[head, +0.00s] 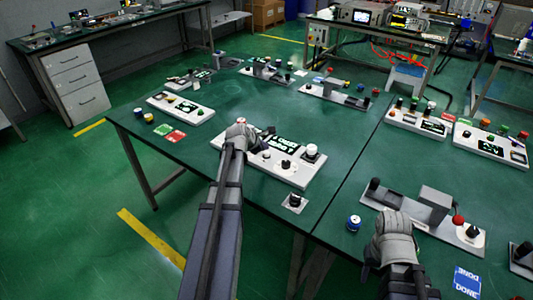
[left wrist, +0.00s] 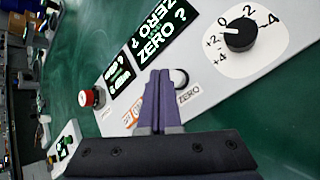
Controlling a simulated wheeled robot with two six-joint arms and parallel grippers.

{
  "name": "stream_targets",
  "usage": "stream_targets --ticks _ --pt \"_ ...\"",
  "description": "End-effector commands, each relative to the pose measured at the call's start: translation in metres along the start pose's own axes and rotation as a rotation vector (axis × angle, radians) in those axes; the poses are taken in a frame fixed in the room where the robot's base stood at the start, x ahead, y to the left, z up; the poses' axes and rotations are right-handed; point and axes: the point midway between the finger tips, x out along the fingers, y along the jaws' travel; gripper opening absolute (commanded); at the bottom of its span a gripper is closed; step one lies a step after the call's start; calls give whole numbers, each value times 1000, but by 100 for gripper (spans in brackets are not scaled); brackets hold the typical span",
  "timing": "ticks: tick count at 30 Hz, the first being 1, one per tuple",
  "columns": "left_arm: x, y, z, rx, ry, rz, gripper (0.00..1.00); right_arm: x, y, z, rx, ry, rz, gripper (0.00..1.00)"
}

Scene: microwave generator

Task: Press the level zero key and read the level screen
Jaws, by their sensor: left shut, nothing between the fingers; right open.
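The white level panel (head: 302,181) lies on the green table, and my left gripper (head: 241,132) is over its left part. It also shows in the left wrist view (left wrist: 215,88). My left gripper (left wrist: 159,74) is shut and empty, its tips at a white round key (left wrist: 180,78) labelled ZERO. The fingers partly cover the key; I cannot tell whether they touch it. The dark level screen (left wrist: 154,38) shows "ZERO ?" in large letters, with a smaller screen (left wrist: 118,75) beside it. My right gripper (head: 393,220) is open and empty at the right.
A dial knob (left wrist: 239,35) marked from +4 to -4 sits on the panel. A red button (left wrist: 91,98) stands by its end. A blue can (head: 354,223) and a grey fixture (head: 436,205) are near my right gripper.

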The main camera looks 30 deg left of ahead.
Motion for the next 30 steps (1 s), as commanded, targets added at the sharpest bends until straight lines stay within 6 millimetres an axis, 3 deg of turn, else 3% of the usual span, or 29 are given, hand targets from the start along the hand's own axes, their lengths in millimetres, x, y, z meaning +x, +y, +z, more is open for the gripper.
stream_targets --ticks 30 --pt "8 -6 -6 0 0 0 0 12 -1 -1 0 0 0 50"
